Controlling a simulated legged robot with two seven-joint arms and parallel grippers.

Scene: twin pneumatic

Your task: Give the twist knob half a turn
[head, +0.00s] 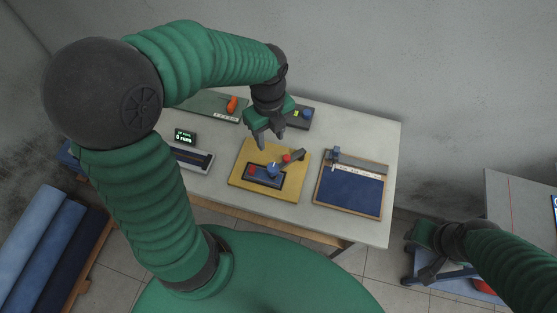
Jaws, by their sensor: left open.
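A blue knob-like part (272,170) sits on a dark box (262,181) on the yellow board (240,175) in the middle of the table; it looks like the twist knob, but its markings are too small to read. A dark bar with a red part (287,157) lies beside it, toward the upper right. My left gripper (271,142) is open and empty, pointing down above the back of the yellow board, apart from the knob. My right gripper (420,278) is off the table's right side, low in the picture; its jaw opening is unclear.
A blue panel with a ruler-like strip (350,194) lies to the right. A small box with yellow and blue buttons (303,115) and a green board with an orange handle (232,104) stand behind. A small display (185,137) is at left. The table's right edge is clear.

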